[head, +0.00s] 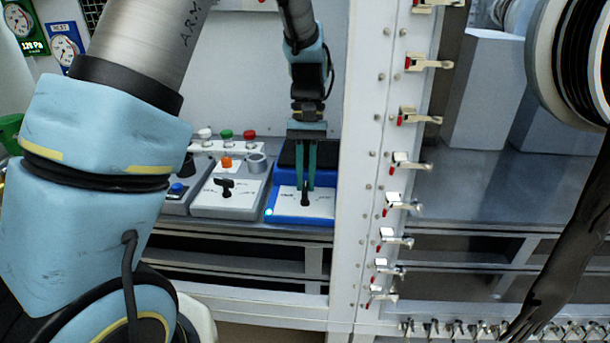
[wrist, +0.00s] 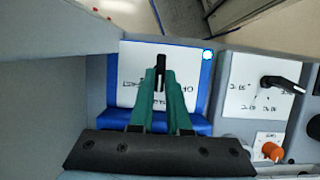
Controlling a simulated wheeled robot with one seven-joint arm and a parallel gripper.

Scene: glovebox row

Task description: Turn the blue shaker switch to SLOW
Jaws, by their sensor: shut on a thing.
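The blue shaker (head: 290,219) stands at the right end of the bench row, against the white frame post. Its front has a white label plate, also seen in the wrist view (wrist: 128,62), with dark handwriting that I cannot read as the fingers cover part of it. A cyan light glows at its corner. The black switch handle (wrist: 161,60) sticks out between my fingertips. My gripper (head: 305,186), with two teal fingers, reaches down from above and is shut on this handle. In the wrist view the handle points straight away from the gripper (wrist: 161,78).
Left of the shaker is a grey unit (head: 228,203) with its own black handle (head: 225,186) and an orange knob (head: 226,161). The white post (head: 357,190) with latches (head: 400,204) stands close on the right. Green and red buttons sit behind.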

